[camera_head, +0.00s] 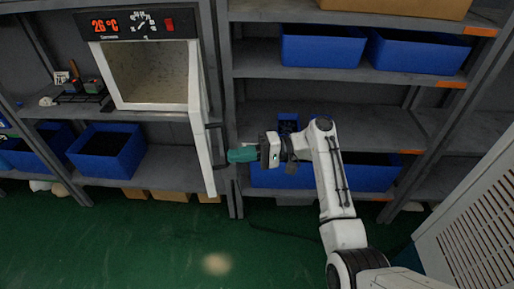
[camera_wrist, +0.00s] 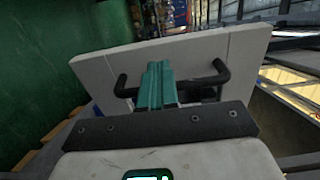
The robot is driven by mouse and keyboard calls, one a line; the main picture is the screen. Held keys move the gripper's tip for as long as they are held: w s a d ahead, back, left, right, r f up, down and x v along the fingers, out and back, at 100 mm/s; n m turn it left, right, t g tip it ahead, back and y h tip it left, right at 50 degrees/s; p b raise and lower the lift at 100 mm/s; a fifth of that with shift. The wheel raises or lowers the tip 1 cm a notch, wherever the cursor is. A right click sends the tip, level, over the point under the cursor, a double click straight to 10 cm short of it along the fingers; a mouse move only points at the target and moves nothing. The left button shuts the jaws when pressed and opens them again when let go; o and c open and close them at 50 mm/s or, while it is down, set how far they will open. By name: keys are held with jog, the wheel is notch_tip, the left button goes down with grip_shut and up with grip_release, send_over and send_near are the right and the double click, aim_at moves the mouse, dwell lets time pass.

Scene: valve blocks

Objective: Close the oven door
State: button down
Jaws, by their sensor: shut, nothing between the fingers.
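The oven (camera_head: 148,70) sits on the left shelf with a red 26 °C display, and its inside is exposed. Its white door (camera_head: 201,140) stands wide open, hinged at the right side and sticking out toward me. The door also fills the middle of the wrist view (camera_wrist: 90,70). A black bar handle (camera_wrist: 122,86) is on the door's face, its middle hidden behind my fingers. My gripper (camera_head: 232,156) is just right of the door at handle height. Its teal fingers (camera_wrist: 157,84) are shut together and empty, pointing at the handle; I cannot tell if they touch it.
A shelf upright (camera_head: 229,110) stands behind the gripper. Blue bins (camera_head: 322,46) fill the shelves on the right, and another blue bin (camera_head: 106,150) is below the oven. A small rack (camera_head: 80,97) lies left of the oven. The green floor (camera_head: 150,240) in front is clear.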

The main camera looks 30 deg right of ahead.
jog(key=shift+p+x, duration=0.5)
jog(key=shift+x, duration=1.7)
jog(key=shift+a, duration=0.1)
